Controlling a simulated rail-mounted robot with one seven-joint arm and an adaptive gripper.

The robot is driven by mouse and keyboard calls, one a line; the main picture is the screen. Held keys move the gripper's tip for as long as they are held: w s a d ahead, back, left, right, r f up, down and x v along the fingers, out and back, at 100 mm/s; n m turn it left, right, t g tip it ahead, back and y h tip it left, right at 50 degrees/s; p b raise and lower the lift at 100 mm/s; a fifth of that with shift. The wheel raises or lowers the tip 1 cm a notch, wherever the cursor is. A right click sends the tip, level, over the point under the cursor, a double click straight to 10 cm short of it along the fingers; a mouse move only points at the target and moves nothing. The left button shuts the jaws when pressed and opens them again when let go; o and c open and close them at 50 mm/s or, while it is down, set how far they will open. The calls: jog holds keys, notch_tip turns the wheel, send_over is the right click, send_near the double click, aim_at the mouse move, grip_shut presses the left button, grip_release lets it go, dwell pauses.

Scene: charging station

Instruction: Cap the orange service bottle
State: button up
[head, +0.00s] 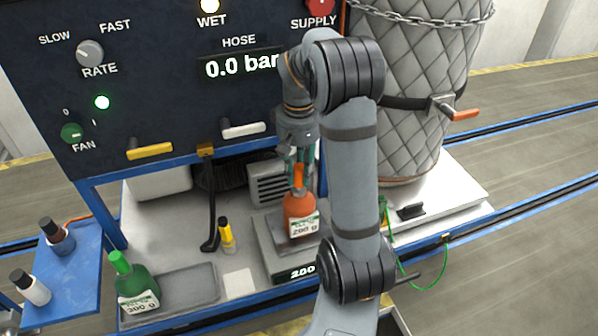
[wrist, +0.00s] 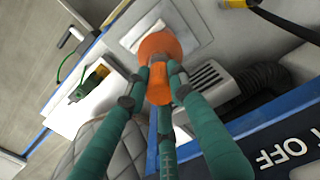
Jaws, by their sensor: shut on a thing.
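A yellow-and-black small bottle (head: 227,236) stands left of the scale. A blue shelf (head: 72,265) holds dark and white bottles. The control panel (head: 150,80) rises behind; a quilted tank (head: 420,90) is right.

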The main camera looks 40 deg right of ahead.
aim_at(299, 166)
jog(key=shift+f+b, duration=0.75)
jog(key=shift+f, duration=0.2)
jog(key=o, duration=1)
jog(key=shift+o, duration=0.2)
notch_tip(299, 166, up, 12)
jog(key=shift+r, duration=0.1)
notch_tip(299, 166, down, 12)
jog(key=shift+f, duration=0.1)
jog(key=shift+r+p, duration=0.4)
jog(key=shift+r, duration=0.05)
